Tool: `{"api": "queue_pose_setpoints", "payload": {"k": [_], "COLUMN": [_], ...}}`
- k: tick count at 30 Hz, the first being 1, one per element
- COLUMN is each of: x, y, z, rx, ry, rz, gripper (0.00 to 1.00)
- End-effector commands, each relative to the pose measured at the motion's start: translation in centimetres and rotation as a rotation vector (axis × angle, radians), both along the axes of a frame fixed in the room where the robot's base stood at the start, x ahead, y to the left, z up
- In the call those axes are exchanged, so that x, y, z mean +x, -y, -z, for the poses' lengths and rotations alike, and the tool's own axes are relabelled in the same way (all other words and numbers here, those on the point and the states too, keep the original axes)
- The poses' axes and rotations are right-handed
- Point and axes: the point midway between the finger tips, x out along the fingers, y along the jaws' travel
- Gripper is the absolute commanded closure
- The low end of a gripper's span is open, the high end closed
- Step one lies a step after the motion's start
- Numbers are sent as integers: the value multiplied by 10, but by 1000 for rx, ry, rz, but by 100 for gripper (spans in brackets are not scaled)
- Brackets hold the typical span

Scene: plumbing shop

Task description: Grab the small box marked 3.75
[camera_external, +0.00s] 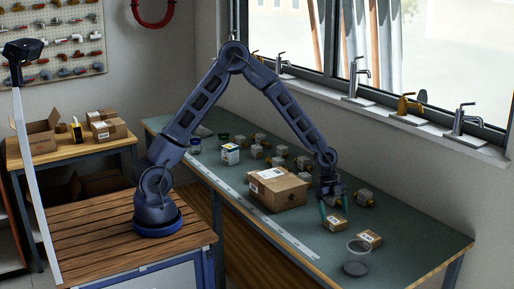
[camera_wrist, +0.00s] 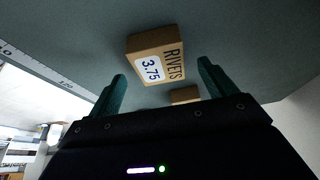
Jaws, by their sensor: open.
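The small brown cardboard box marked 3.75 (camera_wrist: 154,58) shows in the wrist view, with "RIVETS" on one side and a white label with blue digits. It lies on the green bench top, beyond and between my fingertips. In the external view, the small box below my gripper (camera_external: 335,224) appears to be this one, though its print is too small to read. My gripper (camera_external: 334,208) is open and empty, pointing down just above it. Its two teal fingers (camera_wrist: 162,69) stand apart in the wrist view, with no visible contact on the box.
A second small box (camera_external: 370,238) lies close to the right, beside a clear round dish (camera_external: 358,247) and a dark disc (camera_external: 354,268). A large carton (camera_external: 277,190) stands to the left. Several valve-like parts lie behind. A ruler strip (camera_external: 255,215) runs along the bench's front edge.

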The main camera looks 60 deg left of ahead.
Motion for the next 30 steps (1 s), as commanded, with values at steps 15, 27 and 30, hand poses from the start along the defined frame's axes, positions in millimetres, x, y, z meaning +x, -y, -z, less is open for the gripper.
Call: {"api": "queue_pose_setpoints", "payload": {"k": [15, 27, 30], "x": [-1, 0, 0], "y": [8, 8, 8], "z": [20, 18, 14], "rx": [0, 0, 0], "ry": [0, 1, 2], "rz": [0, 0, -1], "gripper": [38, 67, 67]}}
